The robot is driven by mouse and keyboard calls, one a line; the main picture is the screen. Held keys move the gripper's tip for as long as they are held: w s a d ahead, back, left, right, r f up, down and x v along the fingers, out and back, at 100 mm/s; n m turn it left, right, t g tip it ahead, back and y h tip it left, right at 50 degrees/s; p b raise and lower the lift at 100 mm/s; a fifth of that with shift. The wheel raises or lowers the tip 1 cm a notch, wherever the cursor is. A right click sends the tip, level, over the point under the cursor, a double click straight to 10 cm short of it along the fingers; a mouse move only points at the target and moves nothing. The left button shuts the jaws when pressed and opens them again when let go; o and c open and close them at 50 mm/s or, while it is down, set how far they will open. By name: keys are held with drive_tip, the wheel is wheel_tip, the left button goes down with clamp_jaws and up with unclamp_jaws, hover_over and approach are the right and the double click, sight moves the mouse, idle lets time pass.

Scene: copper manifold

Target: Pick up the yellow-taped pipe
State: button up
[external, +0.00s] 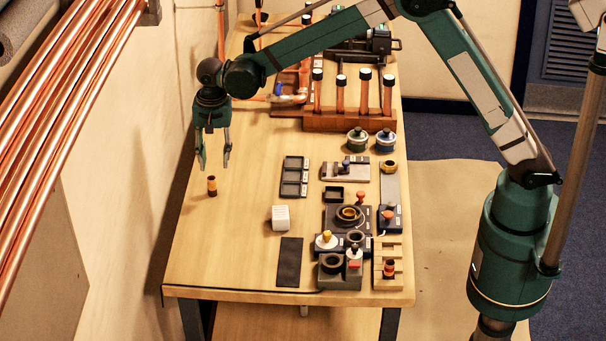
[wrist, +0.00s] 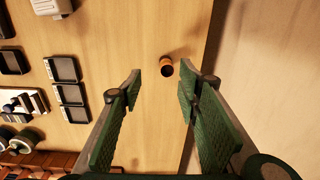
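A short upright copper pipe (external: 212,187) with a yellow-orange band and a dark top stands alone near the table's left edge. In the wrist view the pipe (wrist: 166,68) lies just beyond the fingertips, between their lines, closer to the right finger. My gripper (external: 214,164) is open and empty, pointing down above the pipe and apart from it. Its two green fingers also show in the wrist view (wrist: 161,76).
A white block (external: 281,217), a black three-part tray (external: 294,177) and a dark mat (external: 290,262) lie to the right. Several fixtures crowd the right side. A wooden rack of copper pipes (external: 350,121) stands behind. The table around the pipe is clear; a wall runs along the left.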

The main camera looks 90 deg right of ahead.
sight(211, 178)
drive_tip(key=shift+w+d+f+m, duration=0.25)
drive_tip(key=shift+w+f, duration=0.2)
drive_tip(key=shift+f, duration=0.3)
drive_tip(key=shift+w+d+f+m, duration=0.25)
drive_tip(key=shift+w+f, duration=0.15)
drive_tip(key=shift+f, duration=0.35)
drive_tip(key=shift+f, duration=0.1)
drive_tip(key=shift+f, duration=1.2)
drive_tip(key=shift+f, duration=0.1)
drive_tip(key=shift+f+p, duration=0.4)
drive_tip(key=shift+f, duration=2.1)
drive_tip(key=shift+c, duration=0.5)
drive_tip(key=c, duration=0.9)
